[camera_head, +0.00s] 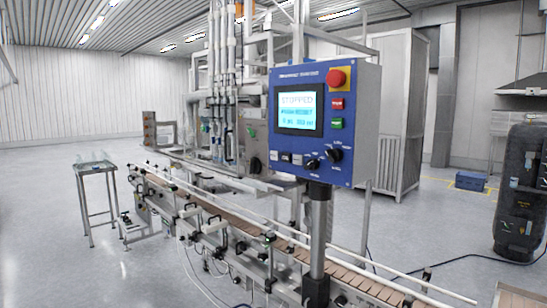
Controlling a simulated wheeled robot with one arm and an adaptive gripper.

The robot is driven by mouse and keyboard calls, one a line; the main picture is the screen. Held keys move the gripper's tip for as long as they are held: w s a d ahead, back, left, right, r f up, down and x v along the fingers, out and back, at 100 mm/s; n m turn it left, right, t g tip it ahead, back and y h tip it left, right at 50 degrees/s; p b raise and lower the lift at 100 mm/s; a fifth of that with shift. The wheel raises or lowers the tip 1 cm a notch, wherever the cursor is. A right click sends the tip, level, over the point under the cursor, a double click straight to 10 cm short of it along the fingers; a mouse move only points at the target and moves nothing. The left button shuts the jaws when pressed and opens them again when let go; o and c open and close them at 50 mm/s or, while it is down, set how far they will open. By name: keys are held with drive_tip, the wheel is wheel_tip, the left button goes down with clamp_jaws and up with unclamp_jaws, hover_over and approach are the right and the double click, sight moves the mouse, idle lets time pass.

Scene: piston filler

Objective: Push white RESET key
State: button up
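The blue control panel (325,125) is mounted on a dark post above the conveyor, right of centre. Its lit screen (300,111) reads STOPPED. A short row of small keys sits below the screen at the panel's lower left. A pale key (286,157) in that row looks like the white RESET key, but its label is too small to read. My gripper is not in view, and nothing covers the panel face.
The panel also carries a red mushroom button (336,78), a red key (337,104), a green key (337,123) and two black knobs (334,155). The conveyor (235,218) runs below the panel. A black tank (522,190) stands at right. Open floor lies left.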

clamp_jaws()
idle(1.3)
